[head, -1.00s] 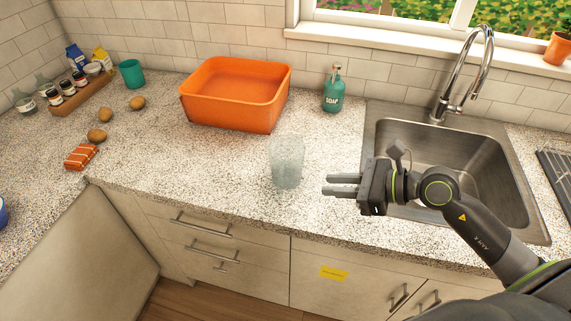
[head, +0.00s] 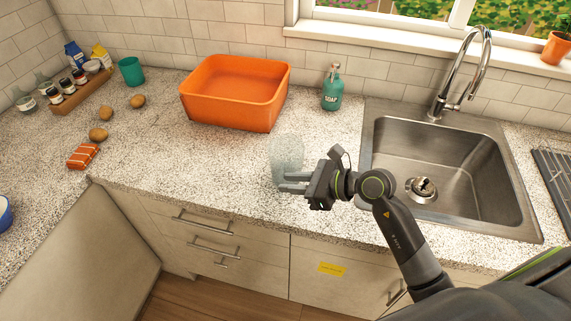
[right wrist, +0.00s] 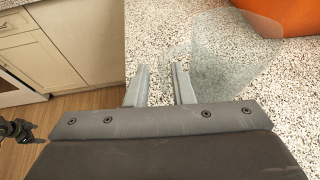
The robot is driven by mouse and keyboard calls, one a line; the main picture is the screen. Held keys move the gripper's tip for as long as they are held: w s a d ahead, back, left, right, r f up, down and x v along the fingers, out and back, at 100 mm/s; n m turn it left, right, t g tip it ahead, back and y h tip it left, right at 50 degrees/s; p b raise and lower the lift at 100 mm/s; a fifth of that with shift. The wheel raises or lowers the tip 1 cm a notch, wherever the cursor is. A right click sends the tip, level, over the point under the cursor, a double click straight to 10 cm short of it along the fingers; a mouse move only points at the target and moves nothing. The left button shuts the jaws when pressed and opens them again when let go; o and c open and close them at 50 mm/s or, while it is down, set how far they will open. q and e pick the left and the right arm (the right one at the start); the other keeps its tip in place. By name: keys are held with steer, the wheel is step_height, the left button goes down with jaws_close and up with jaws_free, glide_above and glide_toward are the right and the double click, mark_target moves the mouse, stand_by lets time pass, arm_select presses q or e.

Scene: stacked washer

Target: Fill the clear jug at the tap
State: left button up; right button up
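The clear jug (head: 287,150) stands upright on the speckled counter, left of the sink. My right gripper (head: 281,182) is at the jug's near side, low down, with its fingers pointing left. In the right wrist view its two fingers (right wrist: 160,84) are apart, and the jug (right wrist: 232,55) is beyond and to the right of them. The tap (head: 464,75) arches over the empty steel sink (head: 400,135). A dark jointed part of mine, perhaps the left gripper, is at the wrist view's left edge.
An orange basin (head: 236,95) stands behind the jug, with a green soap bottle (head: 332,88) to its right. Potatoes, an orange packet (head: 83,156) and a rack of jars (head: 80,90) are at the left. The counter between sink and jug is clear.

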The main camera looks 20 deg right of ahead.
steer(key=p+x, duration=0.2)
steer(key=x, duration=0.2)
steer(key=shift+w+a, duration=0.2)
steer(key=shift+w, duration=0.25)
steer(key=shift+w+a+f, duration=0.2)
steer(key=shift+f, duration=0.05)
jaws_close()
